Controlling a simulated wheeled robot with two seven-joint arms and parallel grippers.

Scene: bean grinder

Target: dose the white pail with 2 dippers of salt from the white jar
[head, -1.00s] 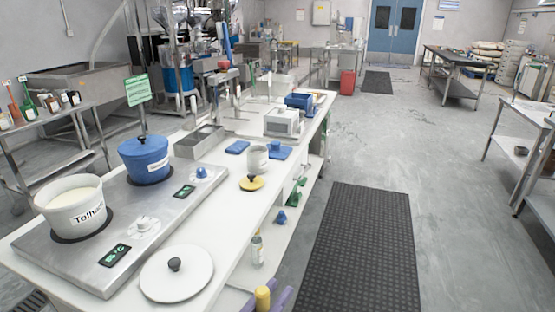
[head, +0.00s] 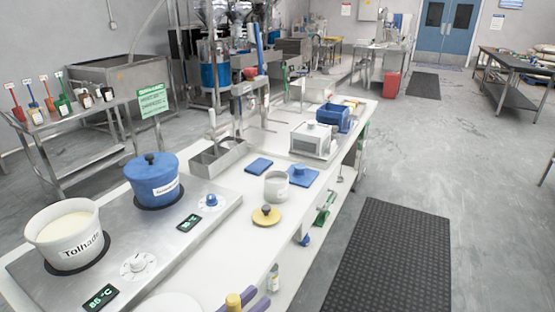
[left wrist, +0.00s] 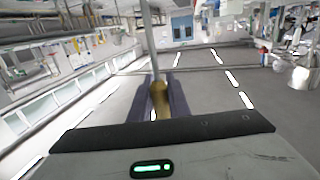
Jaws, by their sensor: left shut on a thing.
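The white pail (head: 70,245), labelled "Tolha…", stands open on the left hot plate, with pale cream contents showing. The small white jar (head: 277,188) stands open on the white bench; I cannot make out what is in it. A yellow lid (head: 266,216) with a dark knob lies in front of it. My left gripper (head: 244,303), with purple fingers, is at the bottom edge of the head view. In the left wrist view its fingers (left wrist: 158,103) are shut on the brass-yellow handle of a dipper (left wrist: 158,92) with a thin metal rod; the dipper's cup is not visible. My right gripper is not in view.
A blue pot (head: 152,181) with a lid stands on the other hot plate. A metal tray (head: 217,158), blue pads (head: 258,165) and a white scale-like box (head: 313,139) stand farther back. A dark floor mat (head: 385,255) lies right.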

